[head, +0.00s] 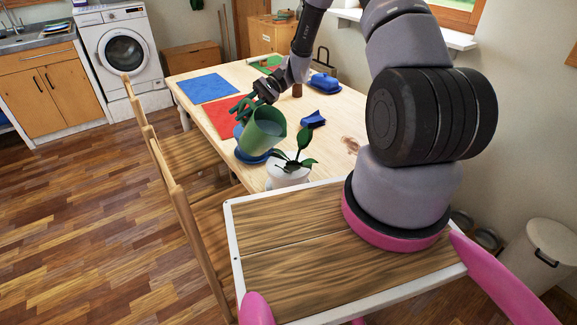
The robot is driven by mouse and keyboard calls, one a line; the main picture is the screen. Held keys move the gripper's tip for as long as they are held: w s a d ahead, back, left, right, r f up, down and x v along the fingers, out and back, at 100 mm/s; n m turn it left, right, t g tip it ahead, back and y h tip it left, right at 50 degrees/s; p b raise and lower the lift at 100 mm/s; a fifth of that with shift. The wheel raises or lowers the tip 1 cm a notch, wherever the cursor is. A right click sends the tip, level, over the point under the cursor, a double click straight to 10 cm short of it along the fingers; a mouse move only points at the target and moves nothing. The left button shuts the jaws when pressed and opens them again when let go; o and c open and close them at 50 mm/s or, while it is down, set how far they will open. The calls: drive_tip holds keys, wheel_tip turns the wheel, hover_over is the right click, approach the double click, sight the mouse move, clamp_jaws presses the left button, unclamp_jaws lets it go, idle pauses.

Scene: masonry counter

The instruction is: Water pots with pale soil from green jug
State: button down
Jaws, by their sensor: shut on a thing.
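A green jug (262,133), with a greyish surface inside it, is at the near left part of the table. My gripper (247,106) is shut on the jug, at its handle side. The jug leans a little and overlaps a blue round dish (241,154) behind or below it; I cannot tell whether they touch. A white pot (288,174) with a dark green leafy plant (296,156) stands to the right of the jug, nearer to me. Its leaves cover most of its soil, so the soil's shade is unclear.
The wooden table (216,118) carries a blue mat (207,88), a red mat (231,116), a green mat (266,63), a blue covered dish (325,83) and a small blue object (313,119). Wooden chairs (173,172) stand along its left side. My arm hides part of the right side.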

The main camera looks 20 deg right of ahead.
drive_tip(key=shift+s+d, duration=0.15)
drive_tip(key=shift+s, duration=0.05)
idle(0.3)
drive_tip(key=shift+s+d+r+n+t+y+p, duration=0.45)
drive_tip(key=shift+n+p, duration=0.35)
drive_tip(key=shift+p, duration=0.55)
idle(4.8)
drive_tip(key=shift+w+a+f+m+g+h, duration=0.15)
drive_tip(key=shift+w+a+m+g+h, duration=0.2)
drive_tip(key=shift+w+a+m, duration=0.15)
drive_tip(key=shift+w+a+f+m+g+h, duration=0.15)
drive_tip(key=shift+w+a+m+g+h, duration=0.15)
drive_tip(key=shift+w+a+m, duration=0.15)
drive_tip(key=shift+w+m, duration=0.4)
drive_tip(key=shift+m, duration=0.05)
drive_tip(key=shift+w+a+f+m+g+h+b, duration=0.3)
drive_tip(key=shift+w+f+m+g+b, duration=0.1)
drive_tip(key=shift+f+m+b, duration=0.2)
drive_tip(key=shift+w+a+f+m+g+h+b, duration=0.3)
drive_tip(key=shift+w+a+f+m+g+b, duration=0.05)
drive_tip(key=shift+f+m+b, duration=0.25)
drive_tip(key=shift+w+a+f+m+g+h+b, duration=0.3)
drive_tip(key=shift+w+f+m+g+b, duration=0.1)
drive_tip(key=shift+f+m+b, duration=0.15)
